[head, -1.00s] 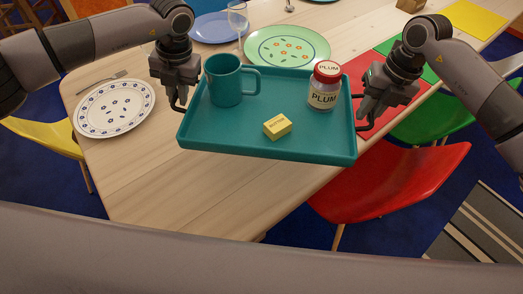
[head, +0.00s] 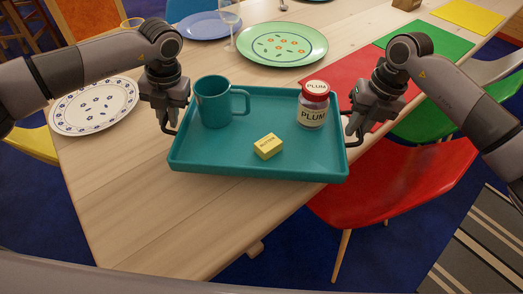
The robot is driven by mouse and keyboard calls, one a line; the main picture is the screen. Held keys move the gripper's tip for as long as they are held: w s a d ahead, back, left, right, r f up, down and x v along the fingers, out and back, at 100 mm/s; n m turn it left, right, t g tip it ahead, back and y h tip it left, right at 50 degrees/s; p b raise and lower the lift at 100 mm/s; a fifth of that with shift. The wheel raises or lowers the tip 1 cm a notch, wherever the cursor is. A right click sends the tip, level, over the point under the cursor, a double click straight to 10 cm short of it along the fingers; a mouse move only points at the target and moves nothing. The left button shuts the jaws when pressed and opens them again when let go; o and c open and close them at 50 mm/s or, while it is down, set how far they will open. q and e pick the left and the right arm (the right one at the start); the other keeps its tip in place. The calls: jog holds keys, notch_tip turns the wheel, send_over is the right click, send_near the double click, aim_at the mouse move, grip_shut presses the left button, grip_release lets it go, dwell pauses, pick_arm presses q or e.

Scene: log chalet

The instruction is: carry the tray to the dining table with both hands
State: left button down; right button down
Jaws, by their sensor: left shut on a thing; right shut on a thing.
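The teal tray (head: 205,162) is held roughly level between my two grippers, in front of and over the wooden dining table (head: 120,215). I cannot tell whether it touches the tabletop. A teal mug (head: 213,105) stands upright at the tray's left. A plum jam jar (head: 312,107) with a red and white lid stands at its right. A small yellow butter block (head: 268,146) lies near the middle front. My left gripper (head: 170,128) is shut on the tray's left side. My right gripper (head: 350,140) is shut on its right side.
A patterned white plate (head: 95,106) lies left of the tray, a green plate (head: 282,43) and a blue plate (head: 208,26) behind it. A glass (head: 229,16) stands between those plates. A red chair (head: 400,180) is at the right. Bare tabletop lies in front of the tray.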

pick_arm(q)
jog(key=shift+f, duration=0.15)
pick_arm(e)
jog(key=shift+f, duration=0.15)
dwell(0.4)
